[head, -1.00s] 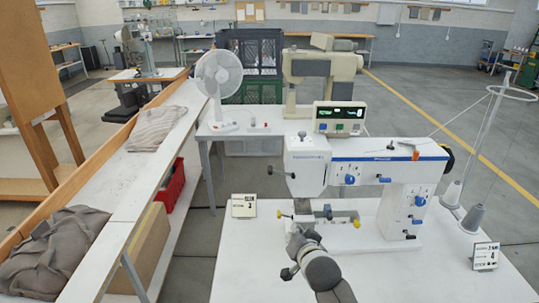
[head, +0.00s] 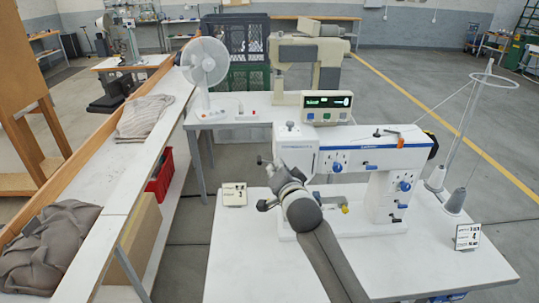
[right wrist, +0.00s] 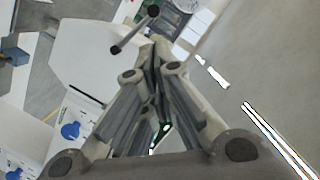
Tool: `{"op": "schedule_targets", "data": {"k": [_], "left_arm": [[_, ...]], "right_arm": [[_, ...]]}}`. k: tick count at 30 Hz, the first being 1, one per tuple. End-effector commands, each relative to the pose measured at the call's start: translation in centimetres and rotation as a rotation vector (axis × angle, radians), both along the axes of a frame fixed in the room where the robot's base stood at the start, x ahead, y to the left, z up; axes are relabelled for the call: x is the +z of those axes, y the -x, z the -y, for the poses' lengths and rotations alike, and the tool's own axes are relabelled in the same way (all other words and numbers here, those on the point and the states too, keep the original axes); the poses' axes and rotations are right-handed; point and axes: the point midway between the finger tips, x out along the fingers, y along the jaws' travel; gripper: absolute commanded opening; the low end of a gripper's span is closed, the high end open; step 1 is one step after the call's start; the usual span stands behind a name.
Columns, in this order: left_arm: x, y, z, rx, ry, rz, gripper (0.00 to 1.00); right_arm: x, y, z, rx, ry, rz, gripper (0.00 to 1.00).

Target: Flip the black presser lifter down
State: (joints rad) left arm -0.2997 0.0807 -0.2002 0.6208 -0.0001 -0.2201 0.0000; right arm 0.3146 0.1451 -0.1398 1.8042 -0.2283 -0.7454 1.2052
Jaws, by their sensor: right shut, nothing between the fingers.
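The sewing machine (head: 345,150) has a white body with blue trim. The black presser lifter (head: 262,160) sticks out from the left side of its head, roughly level, its inner part hidden behind my gripper. In the right wrist view a dark lever with knobbed ends (right wrist: 135,30), which looks like the lifter, lies just beyond my fingertips. My right gripper (head: 277,168) is raised beside the machine head, close to the lifter; I cannot tell whether they touch. In the right wrist view its fingers (right wrist: 155,46) are together and empty. My left gripper is not in view.
The machine stands on a white table (head: 250,265). A small sign (head: 234,194) stands left of it and another sign (head: 467,236) at the right. A thread stand (head: 470,125) rises at the right. The table's front left is clear.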

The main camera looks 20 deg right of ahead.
Motion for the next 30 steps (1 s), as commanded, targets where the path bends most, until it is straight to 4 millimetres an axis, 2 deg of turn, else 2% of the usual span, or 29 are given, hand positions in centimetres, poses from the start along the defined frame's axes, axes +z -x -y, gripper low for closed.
{"op": "schedule_targets", "data": {"k": [9, 18, 30], "left_arm": [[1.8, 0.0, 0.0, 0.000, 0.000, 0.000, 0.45], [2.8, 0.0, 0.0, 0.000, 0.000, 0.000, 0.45], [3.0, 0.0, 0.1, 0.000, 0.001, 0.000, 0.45]], "right_arm": [[-0.4, -4.0, 0.5, -0.001, 0.003, 0.000, 0.00], [-1.0, -7.0, 0.7, -0.001, 0.002, 0.000, 0.00], [-1.3, -8.2, 0.9, -0.001, 0.001, 0.001, 0.00]]}}
